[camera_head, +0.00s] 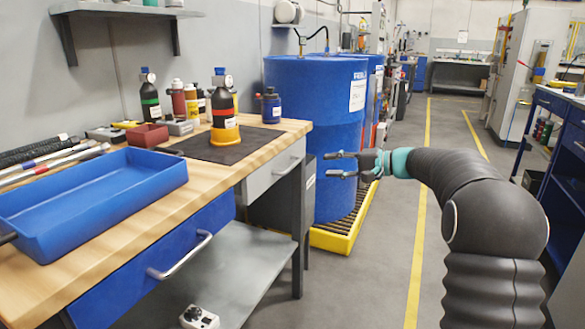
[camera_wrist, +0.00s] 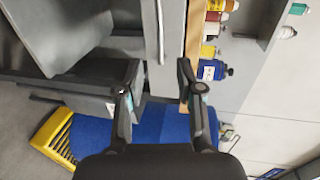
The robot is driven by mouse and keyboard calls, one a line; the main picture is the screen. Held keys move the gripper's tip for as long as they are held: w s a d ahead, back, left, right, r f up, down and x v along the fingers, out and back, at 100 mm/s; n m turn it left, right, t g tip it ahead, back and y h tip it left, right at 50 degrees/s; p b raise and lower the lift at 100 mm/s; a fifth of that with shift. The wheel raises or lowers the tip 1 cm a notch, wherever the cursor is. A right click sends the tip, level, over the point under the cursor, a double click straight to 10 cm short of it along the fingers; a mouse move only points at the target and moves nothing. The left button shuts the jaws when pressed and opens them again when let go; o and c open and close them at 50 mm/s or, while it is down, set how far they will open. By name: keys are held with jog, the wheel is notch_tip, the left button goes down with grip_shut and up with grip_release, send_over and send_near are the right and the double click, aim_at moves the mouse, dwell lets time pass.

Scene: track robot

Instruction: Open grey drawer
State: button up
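The grey drawer (camera_head: 257,181) is under the right part of the wooden workbench top and looks shut. Its metal bar handle (camera_head: 289,166) runs across its front. In the wrist view the picture is turned, and the drawer front (camera_wrist: 175,30) and its handle (camera_wrist: 160,32) stand upright near the top centre. My gripper (camera_head: 329,164) is open and empty, with its fingers pointing left toward the bench. It is right of the handle and apart from it. In the wrist view the gripper (camera_wrist: 155,80) has its fingers spread, with the handle's end above the gap between them.
A blue drawer (camera_head: 165,262) with a handle is left of the grey one, above a grey lower shelf (camera_head: 215,280). Blue drums (camera_head: 330,110) on a yellow pallet (camera_head: 340,236) stand behind my gripper. Bottles and a blue tray (camera_head: 90,205) are on the bench (camera_head: 215,165). The aisle floor is clear.

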aim_at(292, 165)
jog(key=p+x, duration=0.1)
jog(key=x, duration=1.2)
jog(key=shift+s, duration=0.1)
grip_shut()
